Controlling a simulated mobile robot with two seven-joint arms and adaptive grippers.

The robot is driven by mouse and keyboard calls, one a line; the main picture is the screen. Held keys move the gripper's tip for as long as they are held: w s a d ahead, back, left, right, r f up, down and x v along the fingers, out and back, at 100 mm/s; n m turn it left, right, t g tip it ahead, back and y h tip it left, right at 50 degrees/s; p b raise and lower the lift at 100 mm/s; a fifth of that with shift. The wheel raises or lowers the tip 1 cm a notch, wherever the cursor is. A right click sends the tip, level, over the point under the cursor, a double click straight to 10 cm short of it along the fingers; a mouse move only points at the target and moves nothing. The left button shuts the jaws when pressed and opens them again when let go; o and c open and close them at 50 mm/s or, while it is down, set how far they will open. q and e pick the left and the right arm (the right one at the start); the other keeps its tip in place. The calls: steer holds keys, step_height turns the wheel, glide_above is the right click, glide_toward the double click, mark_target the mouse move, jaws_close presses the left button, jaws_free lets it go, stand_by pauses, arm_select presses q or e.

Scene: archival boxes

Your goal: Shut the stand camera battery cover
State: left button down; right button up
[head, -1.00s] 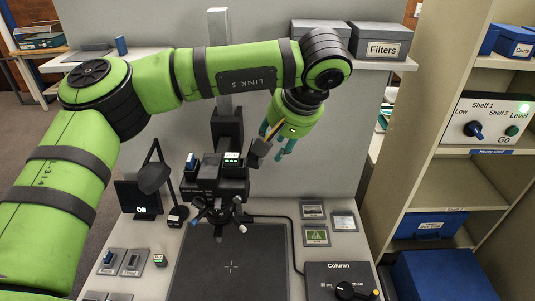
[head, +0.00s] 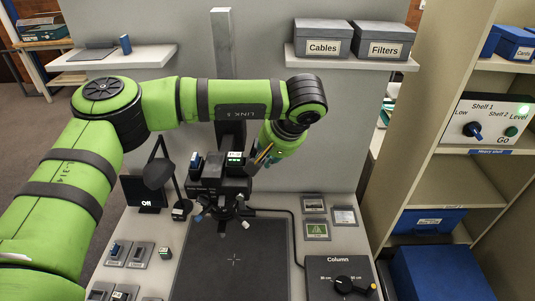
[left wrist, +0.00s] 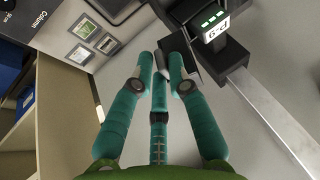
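My right gripper is not in view.
A black lamp (head: 158,172) and an "Off" display (head: 144,193) stand left of the camera. A grey column (head: 222,60) rises behind it. Small picture tiles (head: 316,229) and a Column dial panel (head: 340,278) lie right. The dark mat (head: 232,262) in front is clear.

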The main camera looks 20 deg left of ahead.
mark_target(221, 173)
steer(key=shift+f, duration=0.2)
